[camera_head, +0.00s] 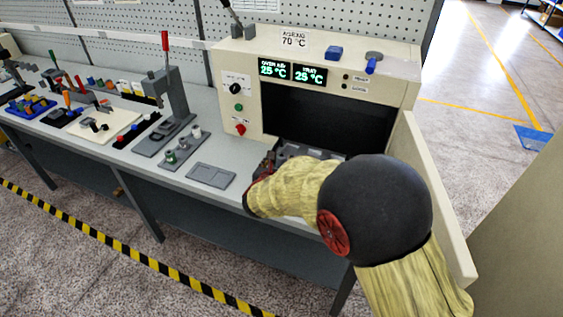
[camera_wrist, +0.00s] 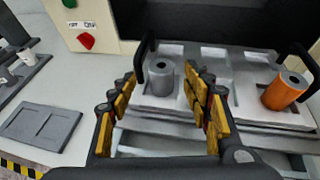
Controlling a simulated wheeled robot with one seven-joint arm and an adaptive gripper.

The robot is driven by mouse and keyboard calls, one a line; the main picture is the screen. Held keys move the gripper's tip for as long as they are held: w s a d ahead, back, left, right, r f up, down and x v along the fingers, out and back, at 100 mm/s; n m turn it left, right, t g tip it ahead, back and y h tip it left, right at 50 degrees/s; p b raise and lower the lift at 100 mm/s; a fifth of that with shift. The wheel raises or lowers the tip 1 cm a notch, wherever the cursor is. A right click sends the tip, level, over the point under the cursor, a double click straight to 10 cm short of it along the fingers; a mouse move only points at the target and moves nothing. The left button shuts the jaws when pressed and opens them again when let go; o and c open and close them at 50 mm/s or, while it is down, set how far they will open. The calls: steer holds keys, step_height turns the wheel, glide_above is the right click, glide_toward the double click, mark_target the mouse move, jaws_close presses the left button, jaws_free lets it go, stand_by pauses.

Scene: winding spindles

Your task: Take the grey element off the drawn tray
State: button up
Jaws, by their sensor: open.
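The grey element (camera_wrist: 160,76) is a short upright cylinder with a hole in its top. It stands toward the left of the drawn tray (camera_wrist: 150,126), a light grey plate with square recesses, in front of the oven. My gripper (camera_wrist: 165,88) is open, its two yellow-padded fingers pointing toward the grey element. The element appears between the fingertips in the wrist view; I cannot tell whether they touch it. In the head view my gripper (camera_head: 264,168) is at the oven front, and my arm hides much of the tray.
An orange cylinder (camera_wrist: 285,90) stands at the tray's right. Black handles (camera_wrist: 143,60) rise at the tray's sides. A flat grey plate with recesses (camera_head: 210,175) lies empty on the table left of the oven (camera_head: 330,118). A fixture with several small cylinders (camera_head: 182,152) stands farther left.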

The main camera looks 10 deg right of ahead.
mark_target(281, 160)
steer(key=b+x, duration=0.1)
steer(key=x, duration=0.4)
steer(key=shift+d, duration=0.1)
steer(key=c, duration=1.3)
